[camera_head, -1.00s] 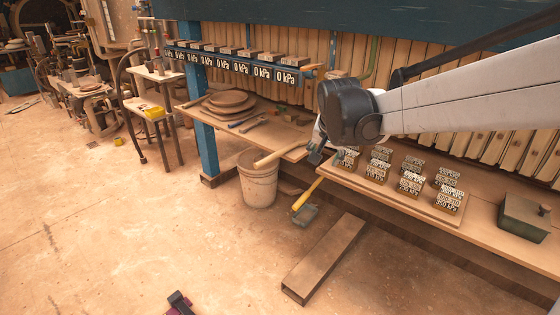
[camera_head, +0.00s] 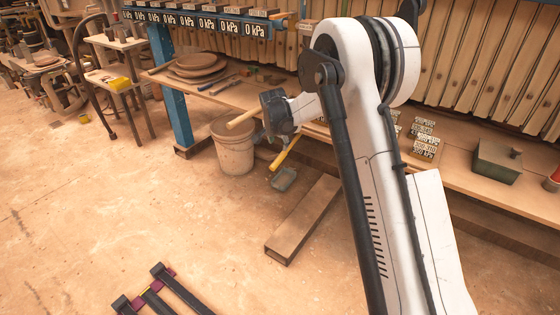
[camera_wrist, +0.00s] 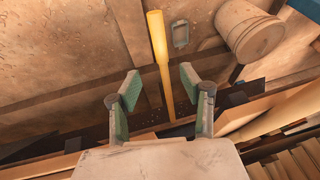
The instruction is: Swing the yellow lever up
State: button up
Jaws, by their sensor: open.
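The yellow lever (camera_head: 285,152) slants beside the bench, to the right of the bucket; my arm and wrist hide part of its upper end in the head view. In the wrist view the yellow lever (camera_wrist: 159,45) runs from the top down between my two fingers, its lower part in shadow. My gripper (camera_wrist: 159,83) is open, with a green-padded finger on each side of the lever in the picture. I cannot tell how far the lever is from the fingers in depth. In the head view my wrist mostly hides the fingers.
A pale bucket (camera_head: 234,152) with a wooden handle (camera_head: 242,119) stands left of the lever. A grey block (camera_head: 283,180) is by the lever's lower end. A wooden beam (camera_head: 304,220) lies on the floor. The bench (camera_head: 470,178) carries labelled blocks (camera_head: 424,140) and a green box (camera_head: 497,160).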

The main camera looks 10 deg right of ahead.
aim_at(280, 157)
jog(key=b+x, duration=0.3)
jog(key=x, duration=1)
jog(key=shift+w+f+b, duration=0.1)
jog(key=shift+f+b, duration=0.25)
grip_shut()
jog(key=shift+r, duration=0.1)
